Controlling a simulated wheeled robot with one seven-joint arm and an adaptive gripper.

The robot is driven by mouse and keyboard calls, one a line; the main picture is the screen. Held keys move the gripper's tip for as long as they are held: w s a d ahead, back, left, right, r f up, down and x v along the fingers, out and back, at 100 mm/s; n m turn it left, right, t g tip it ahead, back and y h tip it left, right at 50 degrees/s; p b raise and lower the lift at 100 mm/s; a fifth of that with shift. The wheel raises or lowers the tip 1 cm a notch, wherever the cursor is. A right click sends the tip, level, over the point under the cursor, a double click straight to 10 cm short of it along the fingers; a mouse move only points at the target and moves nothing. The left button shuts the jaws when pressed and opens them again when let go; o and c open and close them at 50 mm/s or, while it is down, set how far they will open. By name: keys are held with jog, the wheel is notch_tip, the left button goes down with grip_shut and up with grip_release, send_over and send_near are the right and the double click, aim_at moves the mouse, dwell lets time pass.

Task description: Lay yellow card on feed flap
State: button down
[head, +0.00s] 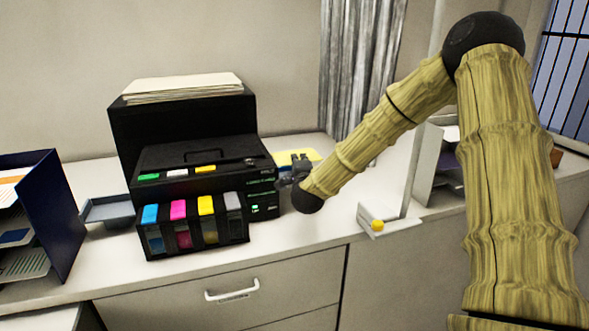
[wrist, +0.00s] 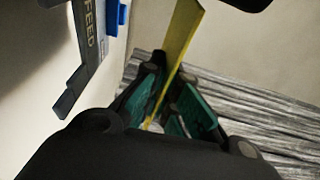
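The yellow card (wrist: 182,32) runs edge-on between the green finger pads in the wrist view. My gripper (wrist: 168,95) is shut on it, and the card sticks out past the fingertips. In the head view the yellow card (head: 309,155) shows just right of the black printer, beside my gripper (head: 289,171). The grey feed flap (wrist: 83,61), marked FEED, is at the upper left of the wrist view, to the left of the card and apart from it. In the head view I cannot clearly make out the flap.
The black printer (head: 190,155) stands left of my gripper, with coloured cartridges (head: 195,222) in front. A blue part (wrist: 117,18) is by the flap. A white stand with a yellow knob (head: 377,225) is to the right. A grey curtain (head: 358,70) hangs behind.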

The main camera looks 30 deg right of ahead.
jog(key=shift+w+f, duration=0.2)
jog(key=shift+f, duration=0.2)
jog(key=shift+s+d, duration=0.15)
jog(key=shift+f+b, duration=2.05)
jog(key=shift+f, duration=2.15)
jog(key=c, duration=2.2)
grip_release()
jog(key=o, duration=0.6)
jog(key=shift+o, duration=0.2)
